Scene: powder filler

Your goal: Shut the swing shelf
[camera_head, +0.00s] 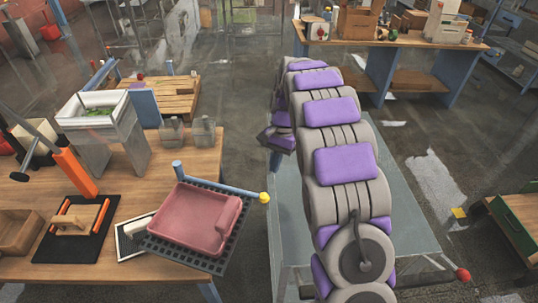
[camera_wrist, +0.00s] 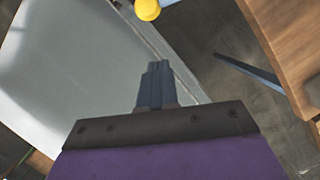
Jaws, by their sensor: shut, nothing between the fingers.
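The swing shelf (camera_head: 187,258) is a dark perforated plate that juts at an angle past the right edge of the wooden bench. A pink tray (camera_head: 190,222) lies on it. A blue bar (camera_head: 222,188) with a yellow knob (camera_head: 264,197) at its end sticks out to the right beside the tray. In the wrist view the yellow knob (camera_wrist: 148,9) shows at the top edge, beyond my fingertips and apart from them. My gripper (camera_wrist: 157,66) is shut and empty.
The wooden bench (camera_head: 165,160) carries a white hopper (camera_head: 97,110), glass jars (camera_head: 188,131) and a black mat (camera_head: 75,235). A grey table (camera_head: 400,225) stands under my arm. A gap of bare floor lies between bench and grey table.

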